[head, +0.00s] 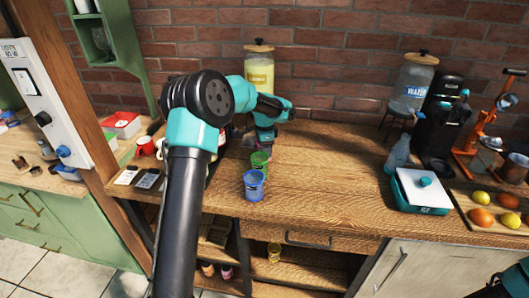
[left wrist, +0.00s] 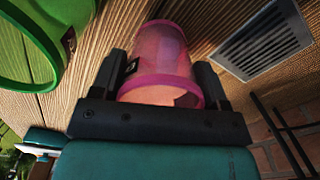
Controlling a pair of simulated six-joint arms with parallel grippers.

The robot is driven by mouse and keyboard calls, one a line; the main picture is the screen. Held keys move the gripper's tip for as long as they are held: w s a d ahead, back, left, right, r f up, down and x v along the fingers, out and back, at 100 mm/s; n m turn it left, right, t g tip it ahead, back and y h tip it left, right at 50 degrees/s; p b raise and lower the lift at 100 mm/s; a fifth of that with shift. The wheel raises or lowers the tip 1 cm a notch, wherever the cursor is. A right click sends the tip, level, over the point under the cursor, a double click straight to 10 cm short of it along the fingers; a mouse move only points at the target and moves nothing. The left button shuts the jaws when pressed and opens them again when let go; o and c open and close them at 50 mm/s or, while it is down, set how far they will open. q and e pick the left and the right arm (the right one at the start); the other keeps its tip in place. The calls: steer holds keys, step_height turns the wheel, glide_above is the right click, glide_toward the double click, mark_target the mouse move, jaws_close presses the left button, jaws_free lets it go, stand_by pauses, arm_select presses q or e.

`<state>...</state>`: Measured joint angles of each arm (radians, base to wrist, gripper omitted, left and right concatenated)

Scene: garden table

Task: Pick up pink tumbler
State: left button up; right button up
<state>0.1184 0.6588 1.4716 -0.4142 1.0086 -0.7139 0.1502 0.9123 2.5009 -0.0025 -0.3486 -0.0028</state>
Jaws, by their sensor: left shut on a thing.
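The pink tumbler (left wrist: 160,60), see-through with a darker pink rim, lies between the two black fingers of my left gripper (left wrist: 160,75) in the left wrist view. The gripper is shut on it, with the tumbler's rim close to the palm. In the head view my left gripper (head: 264,139) is behind the green tumbler, over the wooden counter, and the pink tumbler is mostly hidden there. Only a dark piece of my right arm shows at the lower right corner; its gripper cannot be made out.
A green tumbler (head: 260,161) and a blue tumbler (head: 254,184) stand in front of my left gripper. A yellow drink dispenser (head: 259,72) stands behind it by the brick wall. A teal scale (head: 420,190) is at the right. The counter's middle (head: 330,170) is clear.

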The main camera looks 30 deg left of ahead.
arm_select(q)
step_height(320, 180, up, 10)
stand_by(0.6)
stand_by(0.6)
